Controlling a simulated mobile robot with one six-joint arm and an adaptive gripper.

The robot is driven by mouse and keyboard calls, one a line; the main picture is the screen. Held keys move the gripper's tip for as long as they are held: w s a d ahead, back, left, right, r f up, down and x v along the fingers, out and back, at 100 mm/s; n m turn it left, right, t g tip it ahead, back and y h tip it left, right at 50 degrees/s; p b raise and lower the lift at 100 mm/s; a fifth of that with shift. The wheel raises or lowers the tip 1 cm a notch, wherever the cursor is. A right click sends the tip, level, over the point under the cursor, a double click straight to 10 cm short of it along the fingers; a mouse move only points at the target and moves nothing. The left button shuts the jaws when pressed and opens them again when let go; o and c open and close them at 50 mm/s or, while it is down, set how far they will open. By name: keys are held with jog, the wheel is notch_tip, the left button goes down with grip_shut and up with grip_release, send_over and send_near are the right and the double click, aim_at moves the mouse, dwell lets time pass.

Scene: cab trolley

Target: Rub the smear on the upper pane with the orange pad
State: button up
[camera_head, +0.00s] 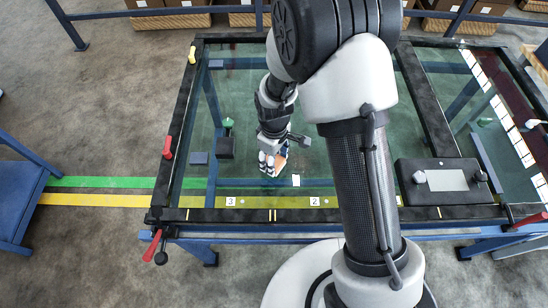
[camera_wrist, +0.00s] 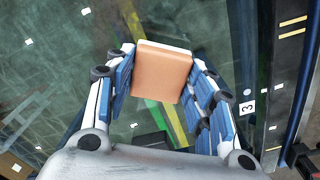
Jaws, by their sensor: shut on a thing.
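The orange pad (camera_wrist: 163,72), with a pale backing along its far edge, is held between the two blue-and-white fingers of my gripper (camera_wrist: 161,60). The upper pane (camera_head: 240,92) is clear greenish glass in a black frame. I cannot tell whether the pad touches the glass. I cannot make out the smear; my arm hides part of the pane.
A black box with a pale panel (camera_head: 446,180) sits at the front right. Glass behind my gripper looks free.

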jog(key=shift+f+b, duration=0.7)
jog(key=shift+f, duration=0.3)
